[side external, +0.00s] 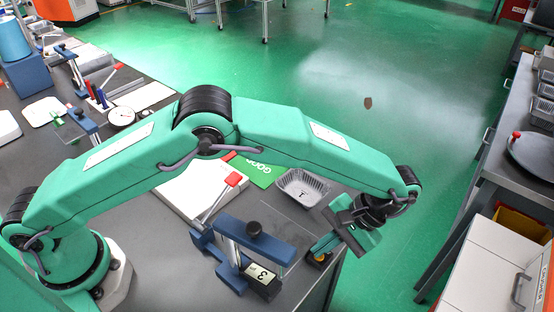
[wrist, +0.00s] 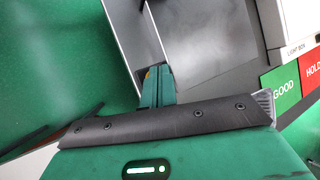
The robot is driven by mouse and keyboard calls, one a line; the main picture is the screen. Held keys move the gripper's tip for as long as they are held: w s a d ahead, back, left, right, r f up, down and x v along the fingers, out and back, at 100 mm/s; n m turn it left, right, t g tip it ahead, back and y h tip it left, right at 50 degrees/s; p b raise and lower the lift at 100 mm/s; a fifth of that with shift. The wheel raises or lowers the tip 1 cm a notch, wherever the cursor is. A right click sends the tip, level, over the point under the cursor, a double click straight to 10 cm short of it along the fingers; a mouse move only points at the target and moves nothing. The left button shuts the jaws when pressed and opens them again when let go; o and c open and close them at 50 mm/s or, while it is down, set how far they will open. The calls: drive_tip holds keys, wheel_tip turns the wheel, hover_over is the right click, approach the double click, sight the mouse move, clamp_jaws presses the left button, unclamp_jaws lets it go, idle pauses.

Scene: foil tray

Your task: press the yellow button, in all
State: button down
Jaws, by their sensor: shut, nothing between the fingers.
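The yellow button (side external: 321,259) sits on a small dark base near the front right corner of the grey table in the side external view. My gripper (side external: 317,247) is shut and empty, pointing down with its green fingertips right at the button and covering part of it. I cannot tell whether the tips touch it or press it. In the wrist view the shut fingers (wrist: 158,72) hide most of the button, and only a sliver of yellow shows at their left edge.
A blue fixture with a dark knob (side external: 254,229) and a counter showing a 3 (side external: 262,279) stand left of my gripper. A foil tray (side external: 316,204) lies behind it. A green GOOD card (wrist: 284,92) and a red HOLD card (wrist: 312,72) lie at right in the wrist view.

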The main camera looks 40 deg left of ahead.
drive_tip(key=shift+f, duration=0.15)
idle(0.5)
drive_tip(key=shift+r, duration=0.85)
drive_tip(key=shift+r, duration=0.15)
drive_tip(key=shift+r, duration=2.35)
